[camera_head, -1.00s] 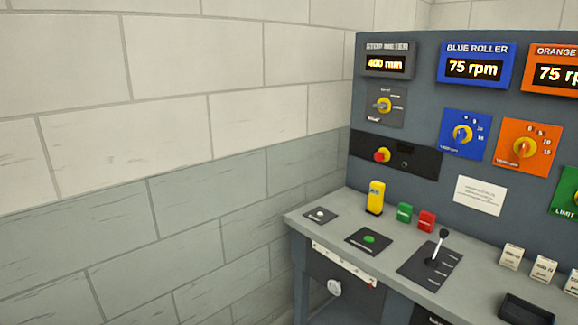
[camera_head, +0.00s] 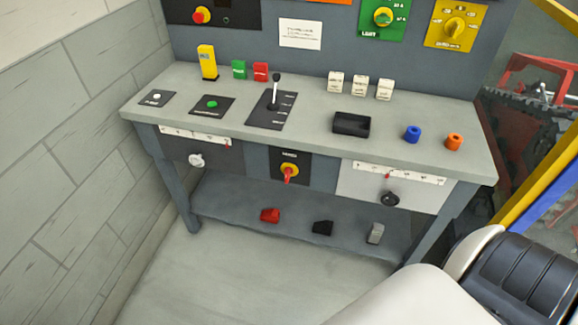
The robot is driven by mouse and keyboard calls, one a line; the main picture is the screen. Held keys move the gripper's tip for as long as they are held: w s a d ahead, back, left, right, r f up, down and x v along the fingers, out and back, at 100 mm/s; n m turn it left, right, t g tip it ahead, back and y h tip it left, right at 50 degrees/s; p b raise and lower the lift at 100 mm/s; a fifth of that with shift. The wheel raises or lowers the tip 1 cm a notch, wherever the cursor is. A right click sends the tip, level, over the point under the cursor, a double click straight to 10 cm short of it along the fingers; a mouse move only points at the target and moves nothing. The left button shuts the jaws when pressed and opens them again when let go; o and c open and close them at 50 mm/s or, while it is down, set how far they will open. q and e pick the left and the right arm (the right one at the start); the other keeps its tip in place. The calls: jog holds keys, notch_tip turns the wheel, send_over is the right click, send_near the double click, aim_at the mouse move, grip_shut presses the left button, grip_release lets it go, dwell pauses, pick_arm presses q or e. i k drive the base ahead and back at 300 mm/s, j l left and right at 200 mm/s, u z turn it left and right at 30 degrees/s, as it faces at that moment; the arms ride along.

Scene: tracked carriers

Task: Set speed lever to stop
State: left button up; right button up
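The speed lever (camera_head: 275,91) stands on a dark plate (camera_head: 267,113) with white position labels on the desk top. It has a black knob on a light shaft and stands nearly upright, toward the far part of the plate. The labels are too small to read. Neither of my grippers is in view. A large white and black part of my own body fills the lower right, well apart from the lever.
The grey desk (camera_head: 310,140) carries green and red blocks (camera_head: 260,72), a yellow block (camera_head: 208,62), white labelled blocks (camera_head: 359,86), a black tray (camera_head: 351,123) and blue and orange cylinders (camera_head: 413,133). A wall (camera_head: 70,150) bounds the left. Floor in front is clear.

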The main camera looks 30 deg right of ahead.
aim_at(276, 77)
jog(key=l, duration=0.7)
jog(key=i+l+z, duration=0.1)
jog(key=l, duration=1.3)
jog(key=i+j+z, duration=0.2)
jog(key=z, duration=0.25)
jog(key=i+j+z, duration=0.15)
jog(key=j+z, duration=0.3)
